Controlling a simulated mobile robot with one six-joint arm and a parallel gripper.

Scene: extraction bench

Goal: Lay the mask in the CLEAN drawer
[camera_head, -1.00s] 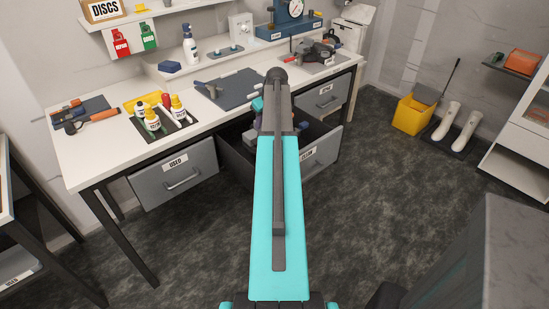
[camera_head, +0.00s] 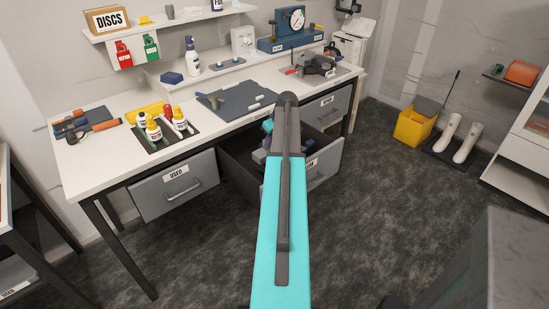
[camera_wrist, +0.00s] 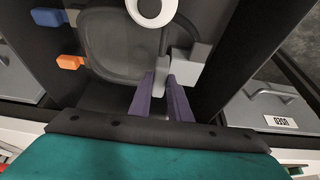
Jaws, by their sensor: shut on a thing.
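The mask (camera_wrist: 112,45) appears in the wrist view as a dark grey panel with a white ring (camera_wrist: 152,10) and grey blocks. My gripper (camera_wrist: 162,80) has purple fingers shut on a grey block-like part of it. The CLEAN drawer (camera_head: 318,166) is the pulled-out middle drawer under the bench, its label partly covered by my arm. In the head view my gripper is over or inside this drawer and mostly hidden by my arm. I cannot tell whether the mask touches the drawer floor.
The USED drawer (camera_head: 174,190) is left of the open drawer. A blue block (camera_wrist: 47,17) and an orange block (camera_wrist: 72,62) show at the wrist view's left. Bottles on a dark tray (camera_head: 152,142) and a dark mat (camera_head: 240,103) occupy the bench top.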

